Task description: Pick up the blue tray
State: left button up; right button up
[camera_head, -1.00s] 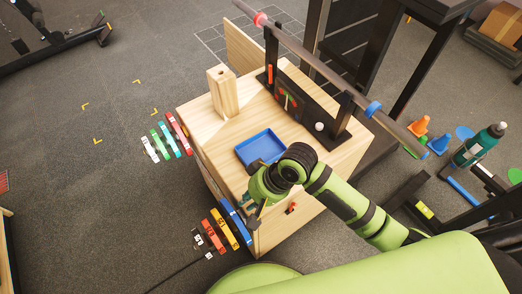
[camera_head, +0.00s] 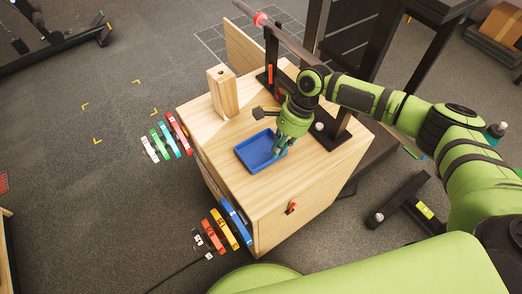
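The blue tray (camera_head: 255,154) lies flat on top of the wooden box (camera_head: 225,143), near its middle. My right gripper (camera_head: 278,152) points down at the right end of the tray, with its fingertips at or just over that rim. The fingers and hand hide part of that end. I cannot tell whether the fingers touch the tray or how far apart they are. My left gripper is not in view.
A wooden post (camera_head: 223,93) stands on the box behind the tray. A black frame (camera_head: 335,125) with a bar runs along the box's far right side. Coloured numbered blocks (camera_head: 225,230) stick out at the box's left side. The box top left of the tray is clear.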

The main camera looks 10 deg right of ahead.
aim_at(268, 167)
jog(key=x, duration=0.4)
jog(key=shift+s+a, duration=0.2)
jog(key=shift+a, duration=0.05)
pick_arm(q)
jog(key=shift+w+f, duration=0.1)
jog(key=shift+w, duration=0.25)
pick_arm(e)
jog(key=shift+f, duration=0.1)
grip_shut()
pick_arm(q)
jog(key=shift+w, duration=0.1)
